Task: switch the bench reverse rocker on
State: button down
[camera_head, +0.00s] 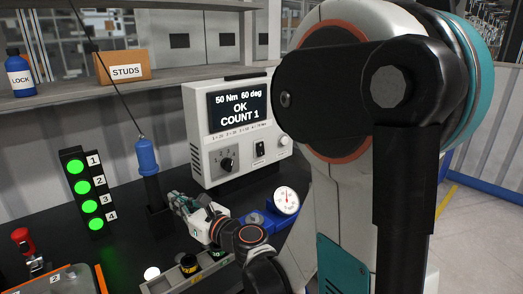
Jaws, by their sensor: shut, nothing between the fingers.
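The controller box (196,150) stands on the dark bench, its screen (240,107) reading "50 Nm 60 deg OK COUNT 1". A small black rocker switch (260,149) is on its lower front, right of a black dial (228,163). Which way the rocker is tipped is too small to tell. My gripper (174,198) is low in front of the box, left of and below the rocker and apart from it. Its fingers are shut and empty, close to the black holder of a blue-topped tool.
A lamp strip (85,195) with green lights 1 to 4 stands left. A gauge (286,201) on a blue base is right of my wrist. My arm covers the right side.

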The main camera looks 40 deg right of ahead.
aim_at(260, 149)
jog(key=i+j+z, duration=0.1)
jog(key=z, duration=0.3)
jog(key=i+j+z, duration=0.15)
jog(key=z, duration=0.2)
jog(key=i+j+z, duration=0.1)
jog(key=z, duration=0.3)
jog(key=j+z, duration=0.2)
jog(key=z, duration=0.15)
